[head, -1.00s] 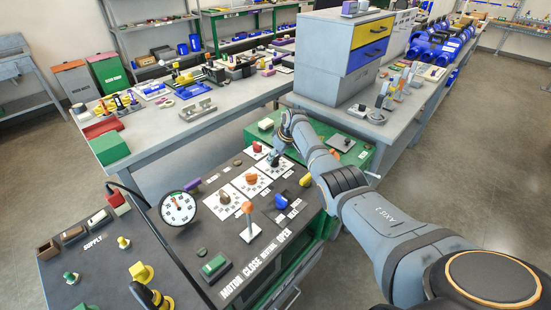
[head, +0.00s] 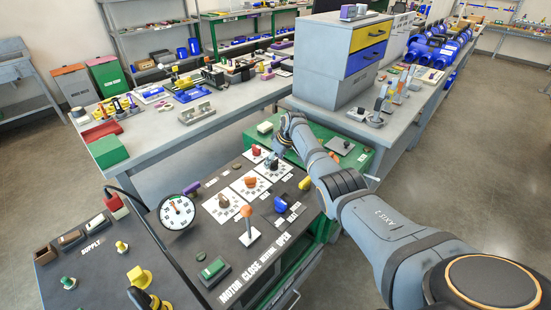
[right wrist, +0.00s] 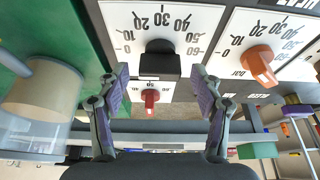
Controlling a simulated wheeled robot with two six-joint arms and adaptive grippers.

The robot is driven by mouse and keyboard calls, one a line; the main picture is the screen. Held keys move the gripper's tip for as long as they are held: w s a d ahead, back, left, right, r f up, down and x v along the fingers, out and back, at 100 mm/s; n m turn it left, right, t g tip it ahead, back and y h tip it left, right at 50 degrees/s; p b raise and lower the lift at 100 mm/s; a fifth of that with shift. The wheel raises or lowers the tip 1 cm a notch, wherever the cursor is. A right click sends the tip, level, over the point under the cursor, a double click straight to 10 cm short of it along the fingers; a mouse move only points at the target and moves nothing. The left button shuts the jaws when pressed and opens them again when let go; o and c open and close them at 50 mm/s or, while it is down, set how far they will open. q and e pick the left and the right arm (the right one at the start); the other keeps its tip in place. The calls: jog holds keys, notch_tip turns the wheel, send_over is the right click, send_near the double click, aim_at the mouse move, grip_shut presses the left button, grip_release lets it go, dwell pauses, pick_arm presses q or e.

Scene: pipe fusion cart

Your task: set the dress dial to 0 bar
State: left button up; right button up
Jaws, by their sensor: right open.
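Three white dial plates lie in a row on the dark panel in the head view. The farthest has a black knob (head: 272,161), the middle one an orange knob (head: 251,182), the nearest a reddish knob (head: 223,201). My right gripper (head: 279,150) is at the far plate. In the right wrist view the plates are upside down. The black knob (right wrist: 160,60) lies between the fingertips of my open right gripper (right wrist: 161,78), with gaps on both sides. The orange knob (right wrist: 260,66) is to the right. I cannot read which dial is named dress. My left gripper is out of view.
A red knob (right wrist: 150,97) on a smaller plate is close below the black knob in the right wrist view. A round gauge (head: 177,212) and an orange-tipped lever (head: 248,225) stand on the panel. A green surface (head: 350,163) lies beyond the panel.

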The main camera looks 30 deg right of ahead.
jog(key=v, duration=1.2)
jog(key=shift+w, duration=0.1)
